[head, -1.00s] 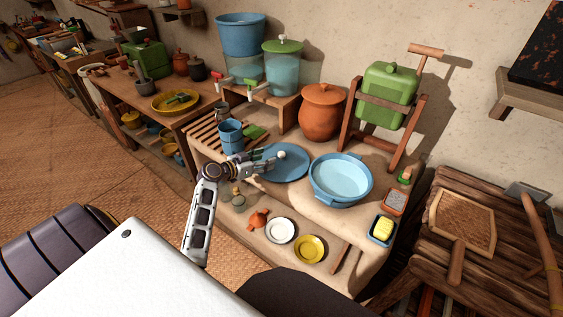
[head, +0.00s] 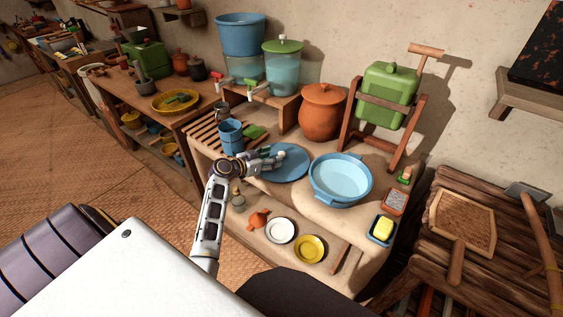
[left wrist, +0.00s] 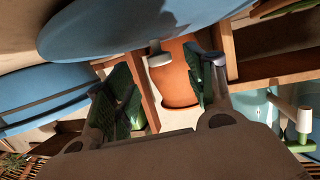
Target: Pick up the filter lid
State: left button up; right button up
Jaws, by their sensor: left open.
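The filter lid (head: 294,168) is a flat blue disc on the clay counter, left of the blue basin. Its small pale knob (head: 281,154) stands on its top. In the left wrist view the lid (left wrist: 120,30) fills the top, and its knob (left wrist: 158,56) shows in the gap between the fingers. My left gripper (head: 272,158) is over the left part of the lid, close to the knob. Its two green-padded fingers (left wrist: 160,82) are spread apart; I see no contact with the knob. My right gripper is not in view.
The blue basin (head: 341,184) stands right of the lid. An orange clay pot (head: 321,112) and water filters (head: 281,70) stand behind it. A blue cup (head: 231,136) stands on the slatted rack at left. Small plates (head: 281,231) lie in front.

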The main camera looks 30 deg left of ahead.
aim_at(279, 152)
pick_arm(q)
jog(key=shift+x, duration=2.35)
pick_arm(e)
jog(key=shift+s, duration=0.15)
pick_arm(q)
jog(key=shift+f, duration=0.1)
jog(key=c, duration=1.1)
jog(key=shift+c, duration=0.2)
jog(key=shift+r, duration=0.85)
notch_tip(279, 152, up, 7)
jog(key=shift+f+p, duration=0.1)
jog(key=shift+p, duration=0.4)
jog(key=shift+r, duration=0.75)
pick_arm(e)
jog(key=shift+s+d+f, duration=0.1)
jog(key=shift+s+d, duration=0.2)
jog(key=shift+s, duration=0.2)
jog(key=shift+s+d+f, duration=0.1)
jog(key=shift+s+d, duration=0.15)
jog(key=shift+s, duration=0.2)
